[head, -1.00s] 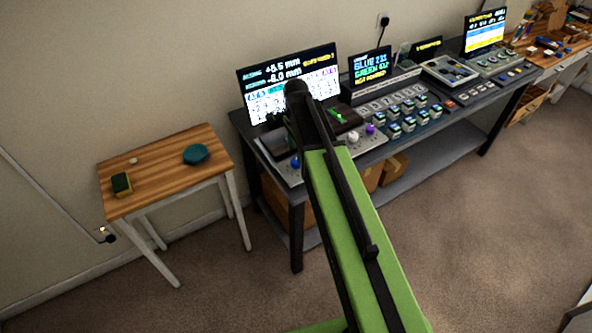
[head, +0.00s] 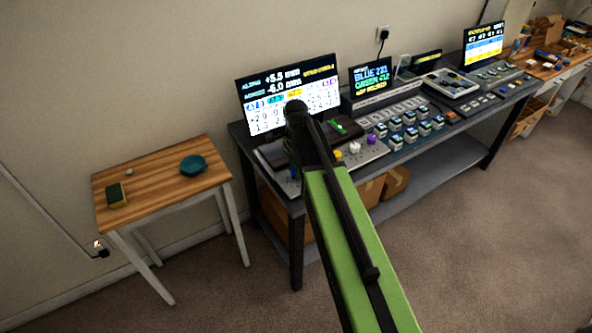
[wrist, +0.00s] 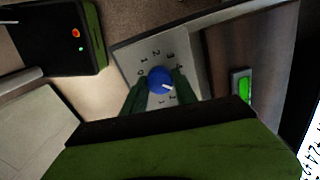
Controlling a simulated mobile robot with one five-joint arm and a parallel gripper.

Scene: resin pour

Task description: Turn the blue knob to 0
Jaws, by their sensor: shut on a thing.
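The blue knob (wrist: 160,80) sits on a light grey panel (wrist: 131,55) with dark numbers printed around it. Its white mark points right and slightly down in the wrist view, away from the 0 on the knob's left side. My gripper (wrist: 160,90) has one dark green finger on each side of the knob and is shut on it. Part of the blue knob (head: 294,173) also shows in the head view, at the left end of the bench. My arm hides the fingers there.
White and purple knobs (head: 371,140) stand right of my arm on the dark bench (head: 297,238). Lit screens (head: 290,95) and button rows stand behind. In the wrist view a green-lit device (wrist: 241,87) is on the right. A wooden side table (head: 150,178) is at the left.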

